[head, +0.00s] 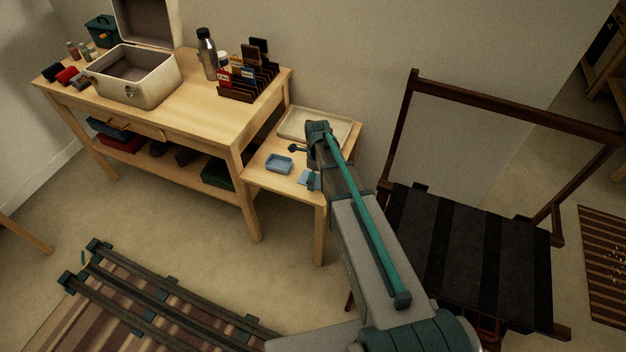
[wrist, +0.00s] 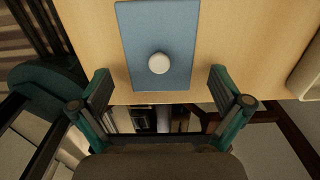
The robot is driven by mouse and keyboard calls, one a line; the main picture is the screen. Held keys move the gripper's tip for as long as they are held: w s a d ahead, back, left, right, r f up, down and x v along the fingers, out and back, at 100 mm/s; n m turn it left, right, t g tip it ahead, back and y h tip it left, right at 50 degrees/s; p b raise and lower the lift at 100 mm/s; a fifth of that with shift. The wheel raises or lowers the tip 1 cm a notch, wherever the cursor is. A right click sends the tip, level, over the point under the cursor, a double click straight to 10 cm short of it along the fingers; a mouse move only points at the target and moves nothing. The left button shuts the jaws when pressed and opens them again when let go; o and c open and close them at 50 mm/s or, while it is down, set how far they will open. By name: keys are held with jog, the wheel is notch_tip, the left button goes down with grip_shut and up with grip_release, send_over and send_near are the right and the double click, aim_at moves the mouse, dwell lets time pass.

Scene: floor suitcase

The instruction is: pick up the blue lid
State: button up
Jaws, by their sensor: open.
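The blue lid (wrist: 135,30) is a flat rectangle with a round white knob (wrist: 159,63). It lies on the small side table in the wrist view, close to the table's edge. In the head view the lid (head: 308,180) is partly hidden by my arm. My gripper (wrist: 160,84) is open and empty. Its fingers stand apart to the left and right of the lid's near end, with the knob between and slightly beyond them. I cannot tell its exact height above the lid. In the head view my arm hides most of the gripper.
A small blue open dish (head: 279,163) sits left of the lid. A shallow cream tray (head: 345,137) lies at the side table's back. The larger workbench (head: 200,112) adjoins on the left, with an open cream case (head: 150,92). A dark striped chair (head: 470,240) stands at right.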

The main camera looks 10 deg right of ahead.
grip_shut()
dwell(0.4)
jog(key=shift+r, duration=0.1)
dwell(0.3)
